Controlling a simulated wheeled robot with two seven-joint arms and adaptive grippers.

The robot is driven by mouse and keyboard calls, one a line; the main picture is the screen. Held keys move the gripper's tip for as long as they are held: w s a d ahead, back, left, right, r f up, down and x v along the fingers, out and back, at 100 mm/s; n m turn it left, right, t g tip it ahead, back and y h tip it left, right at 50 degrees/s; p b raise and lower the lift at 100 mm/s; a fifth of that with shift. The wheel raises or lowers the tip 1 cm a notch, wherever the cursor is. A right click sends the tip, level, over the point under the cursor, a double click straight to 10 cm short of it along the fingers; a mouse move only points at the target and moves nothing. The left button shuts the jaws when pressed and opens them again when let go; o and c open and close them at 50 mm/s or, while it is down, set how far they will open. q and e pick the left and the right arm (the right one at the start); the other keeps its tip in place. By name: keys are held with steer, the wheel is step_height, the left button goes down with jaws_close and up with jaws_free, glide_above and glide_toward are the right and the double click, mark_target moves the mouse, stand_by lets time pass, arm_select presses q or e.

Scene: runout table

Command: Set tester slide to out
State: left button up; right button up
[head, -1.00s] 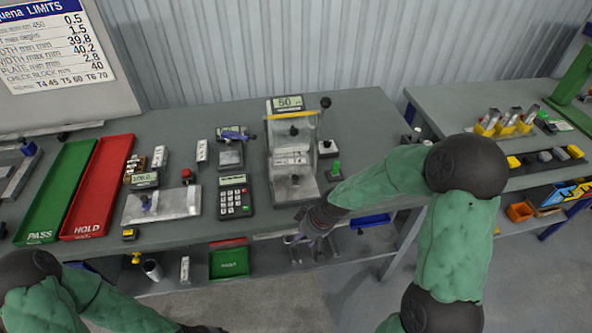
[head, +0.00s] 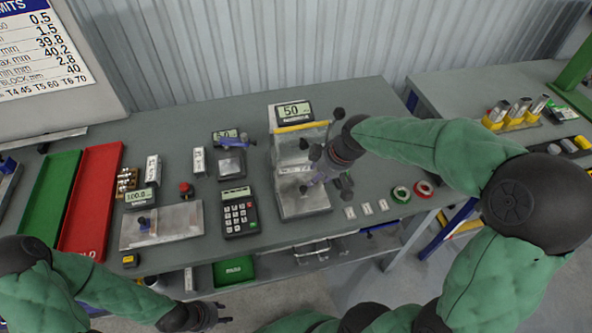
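The tester (head: 294,112) stands near the middle back of the table, with a display reading 50 and a yellow strip below it. Its grey lower plate (head: 304,206) reaches toward the front edge. A clear guard is partly visible around its middle. My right gripper (head: 312,186) is over this plate, reaching in from the right and covering part of the tester. Its fingers are small and dark against the tester, so I cannot tell whether they are open or touch anything. My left gripper (head: 226,313) is low in front of the table, its fingertips apart and empty.
Left of the tester are a calculator-like keypad (head: 238,212), a small scale (head: 230,163), a grey plate gauge (head: 178,224) and a red tray (head: 92,200) beside a green tray (head: 48,205). Small labelled blocks (head: 367,208) and green (head: 401,194) and red (head: 424,188) rings lie to the right.

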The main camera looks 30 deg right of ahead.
mark_target(304, 188)
steer(key=b+x, duration=0.1)
steer(key=x, duration=0.8)
steer(key=shift+w+f+b, duration=0.1)
steer(key=shift+w+b, duration=0.15)
steer(key=shift+b, duration=0.05)
steer(key=shift+w+a+f, duration=0.1)
steer(key=shift+w+f, duration=0.2)
steer(key=shift+f, duration=0.25)
steer(key=shift+c, duration=0.2)
jaws_close()
